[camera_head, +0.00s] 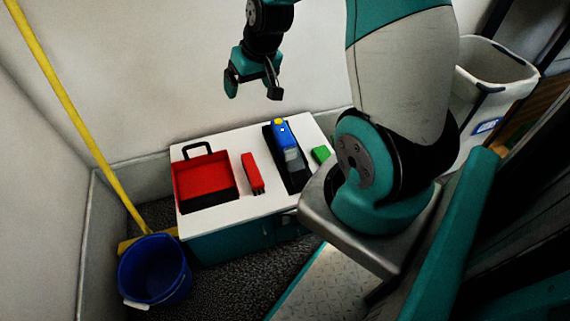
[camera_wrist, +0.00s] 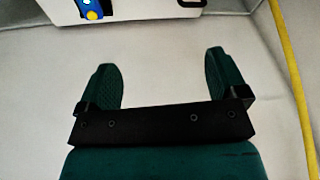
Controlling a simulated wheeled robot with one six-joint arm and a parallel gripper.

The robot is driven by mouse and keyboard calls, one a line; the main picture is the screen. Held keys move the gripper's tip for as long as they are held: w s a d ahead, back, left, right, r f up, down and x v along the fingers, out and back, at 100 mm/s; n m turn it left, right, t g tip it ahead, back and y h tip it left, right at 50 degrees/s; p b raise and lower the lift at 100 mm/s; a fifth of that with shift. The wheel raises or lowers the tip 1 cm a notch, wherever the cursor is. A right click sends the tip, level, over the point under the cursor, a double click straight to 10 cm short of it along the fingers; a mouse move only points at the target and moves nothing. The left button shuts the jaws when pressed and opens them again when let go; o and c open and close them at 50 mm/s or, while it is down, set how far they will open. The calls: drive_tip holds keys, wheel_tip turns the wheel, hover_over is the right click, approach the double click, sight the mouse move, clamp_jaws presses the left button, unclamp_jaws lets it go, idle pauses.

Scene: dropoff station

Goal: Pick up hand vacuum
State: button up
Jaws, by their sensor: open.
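The hand vacuum (camera_head: 282,137) is blue with a yellow spot and a clear greyish nozzle part. It lies in a dark tray (camera_head: 303,175) on the white-topped cabinet in the head view. A blue and yellow part of it (camera_wrist: 91,10) shows at the top edge of the wrist view, cut off by the frame. My gripper (camera_head: 253,90) is open and empty, in the air above and behind the cabinet, well apart from the vacuum. Its two green fingers stand wide apart in the wrist view (camera_wrist: 164,82).
On the white cabinet top (camera_head: 222,221) are a red toolbox (camera_head: 206,178), a red tool (camera_head: 252,173) and a green block (camera_head: 321,154). A blue bucket (camera_head: 153,270) and yellow broom (camera_head: 62,88) stand left. A grey bin (camera_head: 492,68) stands right. Walls lie behind and left.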

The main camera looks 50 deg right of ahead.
drive_tip(key=s+d+f+m+h+b, duration=0.3)
drive_tip(key=d+f+b, duration=0.3)
drive_tip(key=d+f, duration=0.85)
drive_tip(key=b, duration=0.5)
approach(286, 136)
drive_tip(key=x, duration=0.4)
drive_tip(key=shift+s+f, duration=0.2)
drive_tip(key=shift+f, duration=0.1)
drive_tip(key=shift+b+x, duration=1.45)
drive_tip(key=shift+x, duration=1.55)
drive_tip(key=shift+w+a+r, duration=0.1)
drive_tip(key=shift+w+r, duration=0.05)
drive_tip(key=shift+w, duration=0.05)
drive_tip(key=shift+c, duration=0.4)
drive_tip(key=c, duration=1.4)
